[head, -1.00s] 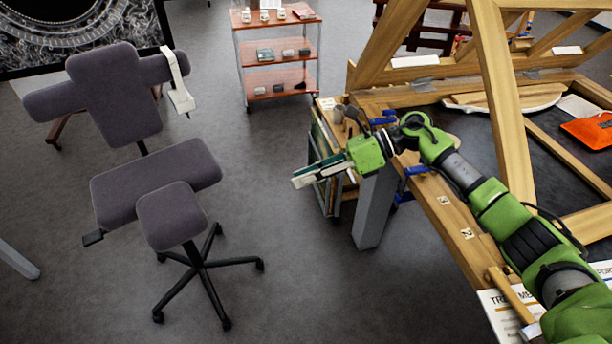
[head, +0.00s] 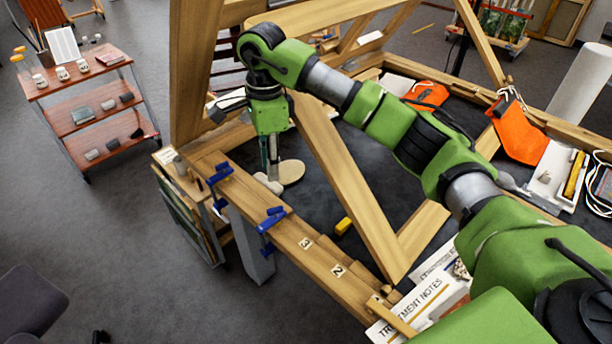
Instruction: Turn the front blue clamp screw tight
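Two blue clamps grip the wooden beam along the table's left edge. The front blue clamp (head: 269,219) is the nearer one, beside the number tags. The other blue clamp (head: 219,174) sits farther back on the same beam. My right gripper (head: 270,178) points down over the dark tabletop, behind and apart from the front clamp. Its fingers look close together, beside pale objects, and I cannot tell whether they hold anything. The front clamp's screw is too small to make out clearly. My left gripper is not in view.
A large wooden frame (head: 345,180) slants across the table near my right arm. A yellow block (head: 343,226) and a round pale disc (head: 291,172) lie on the dark surface. A red-brown cart (head: 95,112) stands left on open floor.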

